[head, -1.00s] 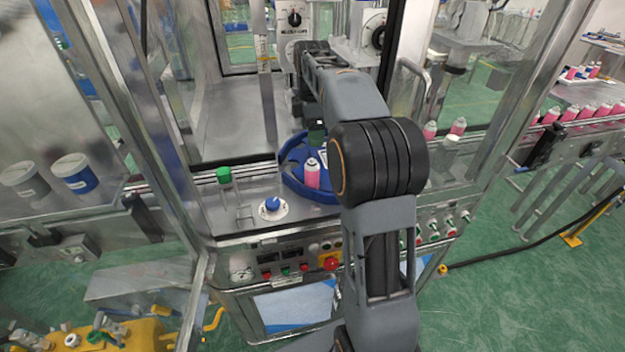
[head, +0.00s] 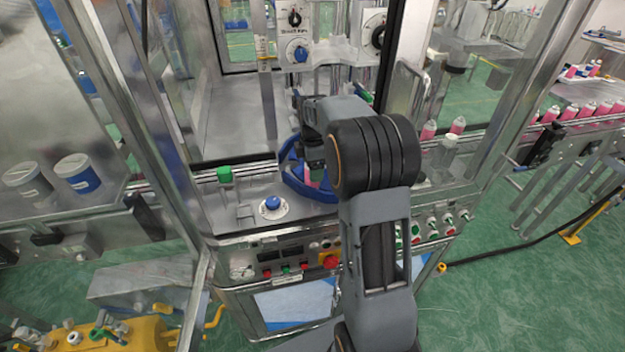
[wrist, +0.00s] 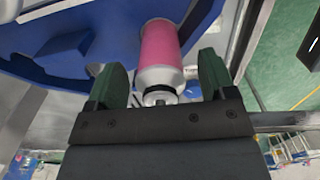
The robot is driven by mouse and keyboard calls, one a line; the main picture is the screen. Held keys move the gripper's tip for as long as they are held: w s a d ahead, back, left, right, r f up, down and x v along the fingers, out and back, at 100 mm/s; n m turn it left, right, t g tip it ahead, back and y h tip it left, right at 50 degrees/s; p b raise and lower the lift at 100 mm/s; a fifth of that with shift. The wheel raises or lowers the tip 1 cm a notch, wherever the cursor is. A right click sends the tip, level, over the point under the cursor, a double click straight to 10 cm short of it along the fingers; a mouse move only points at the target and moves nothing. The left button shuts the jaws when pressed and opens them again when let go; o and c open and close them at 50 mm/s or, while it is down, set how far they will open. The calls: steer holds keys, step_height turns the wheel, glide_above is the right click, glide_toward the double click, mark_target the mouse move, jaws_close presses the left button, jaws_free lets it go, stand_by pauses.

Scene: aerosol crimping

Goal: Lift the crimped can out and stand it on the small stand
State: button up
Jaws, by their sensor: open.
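The can (wrist: 160,45), pink with a white shoulder and a narrow top, stands in the blue rotary holder (wrist: 103,42). In the wrist view its top end lies between the two green fingers of my gripper (wrist: 160,74), with visible gaps on both sides. The gripper is open. In the head view my gripper (head: 314,160) is above the blue holder (head: 296,185) and hides most of the can; a pink sliver (head: 310,178) shows. I cannot pick out the small stand with certainty.
Metal frame posts (head: 497,150) flank the cell. Several pink cans (head: 585,111) line a conveyor at the right.

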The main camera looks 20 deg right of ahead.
steer(key=shift+f, duration=0.4)
steer(key=c, duration=1.2)
steer(key=shift+r, duration=0.1)
